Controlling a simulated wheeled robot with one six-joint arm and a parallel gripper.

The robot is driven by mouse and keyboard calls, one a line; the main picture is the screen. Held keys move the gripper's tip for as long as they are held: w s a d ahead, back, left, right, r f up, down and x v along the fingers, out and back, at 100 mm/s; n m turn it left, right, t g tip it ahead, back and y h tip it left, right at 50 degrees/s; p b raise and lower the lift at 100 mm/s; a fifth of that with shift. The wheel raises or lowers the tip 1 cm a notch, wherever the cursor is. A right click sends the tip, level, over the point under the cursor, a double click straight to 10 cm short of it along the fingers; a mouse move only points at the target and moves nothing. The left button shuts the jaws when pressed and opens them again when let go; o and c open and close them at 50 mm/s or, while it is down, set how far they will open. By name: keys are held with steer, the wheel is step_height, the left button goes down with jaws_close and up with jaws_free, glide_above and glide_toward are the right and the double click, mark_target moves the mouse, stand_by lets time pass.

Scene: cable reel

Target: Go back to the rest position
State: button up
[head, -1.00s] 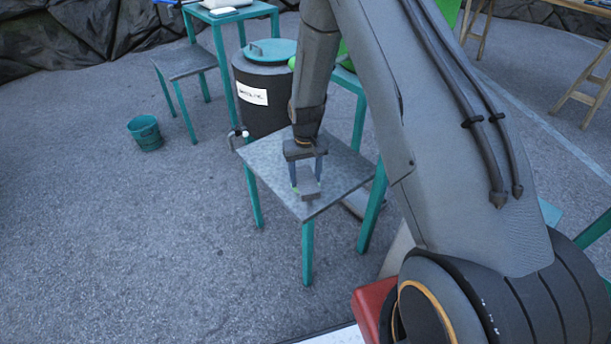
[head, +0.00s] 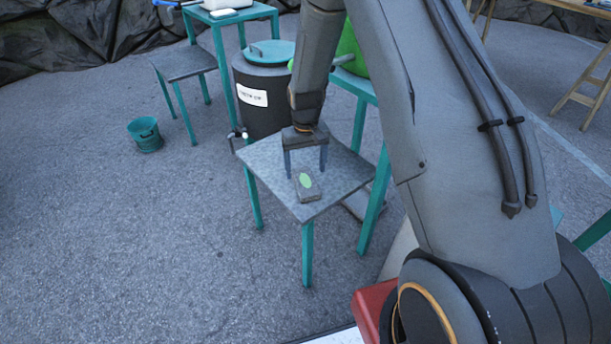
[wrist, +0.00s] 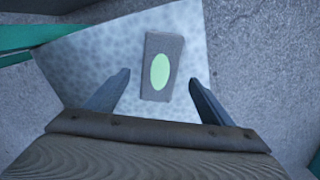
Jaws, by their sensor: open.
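My gripper (head: 306,162) is open and empty above the small grey-topped table (head: 262,160) with teal legs. A small grey block (head: 308,188) with a green oval on its top lies on that table, near its front corner. In the wrist view the block (wrist: 150,80) lies beyond and between the two spread fingers (wrist: 155,95), apart from both.
A dark barrel (head: 262,110) with a teal lid and white label stands behind the table. A teal bucket (head: 145,134) is on the ground at left. A taller teal-legged table (head: 362,88) bears a green container (head: 352,50). The ground at front left is clear.

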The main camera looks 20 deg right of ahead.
steer(key=shift+s+r, duration=0.1)
steer(key=shift+r, duration=1.4)
steer(key=s+r+p, duration=0.3)
steer(key=s+r, duration=0.9)
steer(key=s, duration=0.2)
steer(key=s+r+p, duration=0.3)
steer(key=s+r, duration=0.9)
steer(key=s, duration=0.3)
steer(key=shift+p, duration=0.3)
steer(key=shift+a, duration=0.1)
